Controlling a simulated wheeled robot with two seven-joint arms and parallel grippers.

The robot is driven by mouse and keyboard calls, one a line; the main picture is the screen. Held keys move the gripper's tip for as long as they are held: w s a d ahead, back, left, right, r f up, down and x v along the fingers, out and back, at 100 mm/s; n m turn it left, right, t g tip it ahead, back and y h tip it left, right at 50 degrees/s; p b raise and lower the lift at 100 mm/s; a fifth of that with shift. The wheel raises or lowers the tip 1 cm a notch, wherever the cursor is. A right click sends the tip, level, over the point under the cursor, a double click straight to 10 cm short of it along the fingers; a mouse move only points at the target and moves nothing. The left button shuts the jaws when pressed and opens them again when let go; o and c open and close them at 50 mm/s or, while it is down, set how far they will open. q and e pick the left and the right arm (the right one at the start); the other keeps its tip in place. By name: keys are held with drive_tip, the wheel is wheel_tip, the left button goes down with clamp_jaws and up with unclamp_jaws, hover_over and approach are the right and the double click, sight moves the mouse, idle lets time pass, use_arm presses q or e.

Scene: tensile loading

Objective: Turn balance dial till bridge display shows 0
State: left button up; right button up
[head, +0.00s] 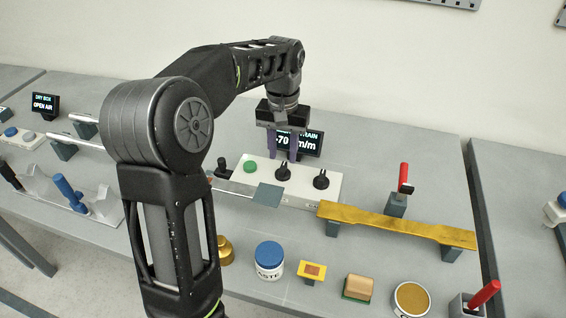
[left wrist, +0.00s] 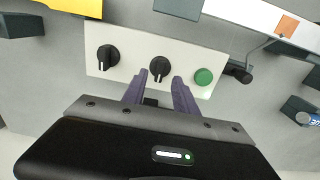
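The white bridge panel (head: 236,178) carries a green button (head: 250,166) and two black dials, a middle one (head: 282,173) and an end one (head: 321,180). I see no label telling which is the balance dial. The bridge display (head: 313,143) behind the panel is partly hidden by my gripper; "RAIN" and "70" with "m/m" show, apparently with a minus sign. My left gripper (head: 283,152) is open and empty, pointing down above the middle dial. In the left wrist view its fingertips (left wrist: 160,76) stand either side of this dial (left wrist: 160,67); contact is unclear. My right gripper is out of view.
A yellow bar (head: 390,221) lies right of the panel, with a red-handled clamp (head: 404,180) behind it. A blue-lidded jar (head: 269,260), a small block (head: 358,287) and a round tin (head: 411,299) stand in front. A second display (head: 45,104) stands far left.

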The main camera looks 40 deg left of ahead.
sight(283, 167)
use_arm(q)
wheel_tip(283, 167, down, 4)
drive_tip(key=shift+f, duration=0.15)
drive_tip(key=shift+c, duration=0.5)
clamp_jaws()
